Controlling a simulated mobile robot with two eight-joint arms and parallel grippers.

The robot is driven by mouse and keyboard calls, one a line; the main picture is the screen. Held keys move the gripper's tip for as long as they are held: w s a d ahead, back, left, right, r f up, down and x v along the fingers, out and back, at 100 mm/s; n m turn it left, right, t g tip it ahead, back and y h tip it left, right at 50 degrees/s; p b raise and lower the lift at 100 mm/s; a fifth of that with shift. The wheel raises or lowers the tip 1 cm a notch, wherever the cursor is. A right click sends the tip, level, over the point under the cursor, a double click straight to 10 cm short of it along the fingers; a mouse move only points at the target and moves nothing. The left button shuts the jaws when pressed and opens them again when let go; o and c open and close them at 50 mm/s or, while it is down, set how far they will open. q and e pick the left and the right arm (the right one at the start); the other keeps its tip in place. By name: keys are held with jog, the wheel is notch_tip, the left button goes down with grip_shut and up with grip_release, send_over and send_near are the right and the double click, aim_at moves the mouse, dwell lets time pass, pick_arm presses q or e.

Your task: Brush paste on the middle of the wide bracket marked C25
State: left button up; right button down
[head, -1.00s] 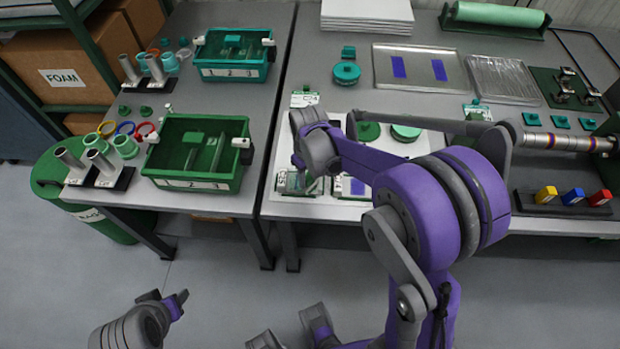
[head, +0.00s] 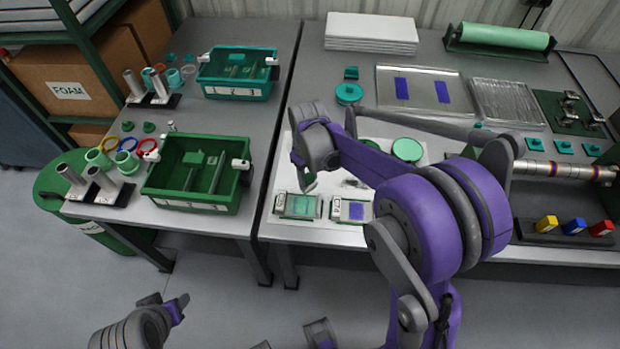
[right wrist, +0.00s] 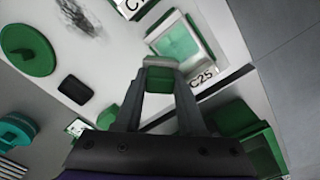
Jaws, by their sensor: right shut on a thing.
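The wide bracket marked C25 (right wrist: 175,45) lies on the white mat, its label beside its pale green middle, in the right wrist view. In the head view it seems to be the left (head: 298,206) of two brackets at the mat's front edge. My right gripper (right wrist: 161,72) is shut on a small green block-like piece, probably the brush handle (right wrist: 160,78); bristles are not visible. In the head view my right gripper (head: 308,184) hangs behind the left bracket, apparently above the mat. My left gripper (head: 172,304) is low in front of the tables, its jaws unclear.
A second bracket with a blue patch (head: 354,211) lies just right of the first. A green bin (head: 197,203) stands on the left table. Green round lids (head: 407,150) lie behind my right arm. Coloured blocks (head: 573,226) stand at the front right.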

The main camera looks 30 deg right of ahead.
aim_at(308, 175)
jog(key=shift+w+r+p, duration=0.15)
jog(key=shift+r+p, duration=0.25)
jog(key=shift+r, duration=0.5)
jog(key=shift+r+p, duration=0.5)
jog(key=shift+r, duration=0.5)
